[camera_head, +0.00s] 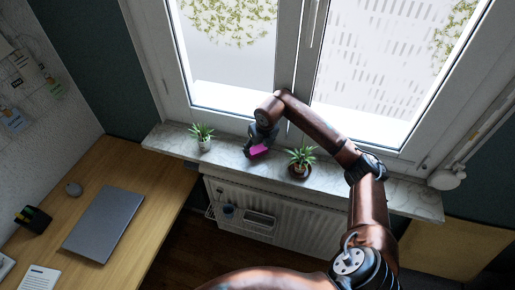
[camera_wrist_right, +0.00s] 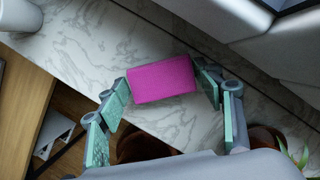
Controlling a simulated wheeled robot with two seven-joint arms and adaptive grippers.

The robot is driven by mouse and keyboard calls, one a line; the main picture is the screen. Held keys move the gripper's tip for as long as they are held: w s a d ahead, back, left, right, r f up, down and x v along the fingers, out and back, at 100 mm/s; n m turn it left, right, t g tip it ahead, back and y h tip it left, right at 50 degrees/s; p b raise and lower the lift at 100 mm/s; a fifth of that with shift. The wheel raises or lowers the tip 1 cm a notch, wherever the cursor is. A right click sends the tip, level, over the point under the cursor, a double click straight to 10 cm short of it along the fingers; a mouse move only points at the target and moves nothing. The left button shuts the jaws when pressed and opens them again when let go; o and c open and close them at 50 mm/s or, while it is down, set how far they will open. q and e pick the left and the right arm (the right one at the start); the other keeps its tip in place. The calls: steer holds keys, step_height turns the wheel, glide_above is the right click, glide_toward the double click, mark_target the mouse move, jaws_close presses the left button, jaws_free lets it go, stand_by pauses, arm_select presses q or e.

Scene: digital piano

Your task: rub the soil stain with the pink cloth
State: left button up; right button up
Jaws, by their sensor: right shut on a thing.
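The pink cloth (camera_head: 258,151) is at the marble windowsill (camera_head: 224,157), between two potted plants. In the right wrist view the cloth (camera_wrist_right: 162,80) is a flat pink block. My right gripper (camera_head: 257,145) is shut on it, with a finger at each short side. The gripper points down, and the cloth is at or just above the sill surface; I cannot tell if it touches. I cannot make out a soil stain on the visible marble; the part under the cloth and gripper is hidden. My left gripper is not in view.
A plant in a white pot (camera_head: 204,144) stands left of the cloth, and a plant in a brown pot (camera_head: 299,170) stands close to its right. The window (camera_head: 232,60) rises behind. A radiator (camera_head: 290,222) is below, and a desk (camera_head: 152,212) with a laptop (camera_head: 104,222) is at left.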

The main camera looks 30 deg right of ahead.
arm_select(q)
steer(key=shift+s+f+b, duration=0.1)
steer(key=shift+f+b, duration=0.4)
arm_select(e)
steer(key=shift+f, duration=0.9)
steer(key=shift+s, duration=0.1)
